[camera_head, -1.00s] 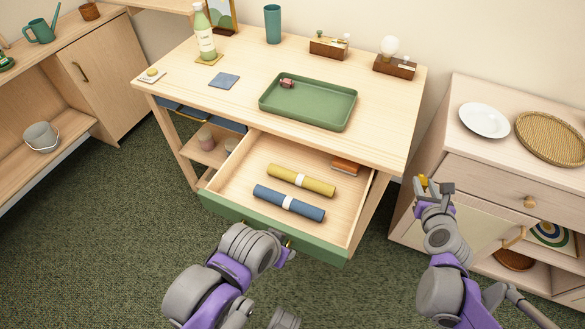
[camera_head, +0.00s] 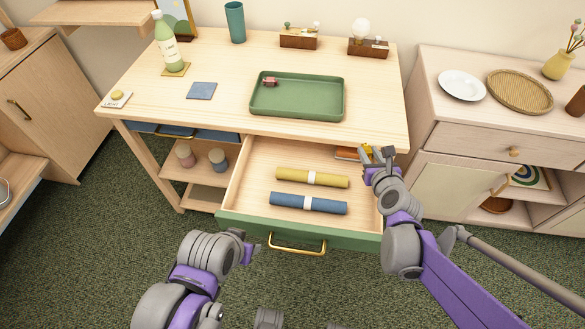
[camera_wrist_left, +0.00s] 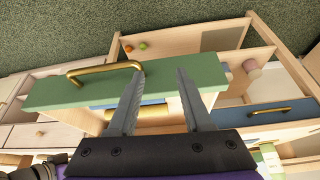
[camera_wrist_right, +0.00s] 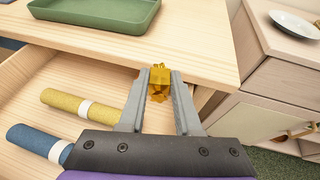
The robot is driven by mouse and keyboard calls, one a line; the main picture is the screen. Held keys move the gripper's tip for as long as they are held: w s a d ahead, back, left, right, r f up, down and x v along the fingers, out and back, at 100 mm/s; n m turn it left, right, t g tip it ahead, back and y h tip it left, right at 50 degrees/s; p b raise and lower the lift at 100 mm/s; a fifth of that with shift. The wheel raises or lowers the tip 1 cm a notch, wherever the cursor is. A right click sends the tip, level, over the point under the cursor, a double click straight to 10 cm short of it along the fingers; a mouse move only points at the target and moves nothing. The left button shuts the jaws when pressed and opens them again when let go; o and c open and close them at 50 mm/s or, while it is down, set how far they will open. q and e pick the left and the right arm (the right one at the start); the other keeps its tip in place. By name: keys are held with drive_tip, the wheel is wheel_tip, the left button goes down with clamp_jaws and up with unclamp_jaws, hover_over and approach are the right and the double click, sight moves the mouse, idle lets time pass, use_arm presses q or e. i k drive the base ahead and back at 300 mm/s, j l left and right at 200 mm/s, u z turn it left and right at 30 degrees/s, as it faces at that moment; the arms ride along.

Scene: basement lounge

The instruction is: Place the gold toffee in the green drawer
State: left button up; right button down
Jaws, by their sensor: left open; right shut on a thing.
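The green drawer (camera_head: 345,237) is pulled out from under the wooden table, with a brass handle (camera_head: 297,245) on its front. The gold toffee (camera_wrist_right: 159,80) is between the fingers of my right gripper (camera_wrist_right: 160,88), which is shut on it. In the head view my right gripper (camera_head: 378,156) is above the drawer's back right part, near the table's front edge. My left gripper (camera_wrist_left: 154,92) is open and empty in front of the drawer, its fingers near the green front (camera_wrist_left: 190,75) in the left wrist view.
The drawer holds a yellow roll (camera_head: 290,178), a blue roll (camera_head: 285,201) and an orange item (camera_head: 345,153) near its back right corner. A green tray (camera_head: 262,108) with a small pinkish thing sits on the table above. A cabinet (camera_head: 450,140) stands to the right.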

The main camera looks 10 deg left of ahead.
sight(305, 159)
drive_tip(key=j, duration=0.6)
drive_tip(key=k+j, duration=0.15)
drive_tip(key=j, duration=1.1)
drive_tip(key=i+j, duration=0.4)
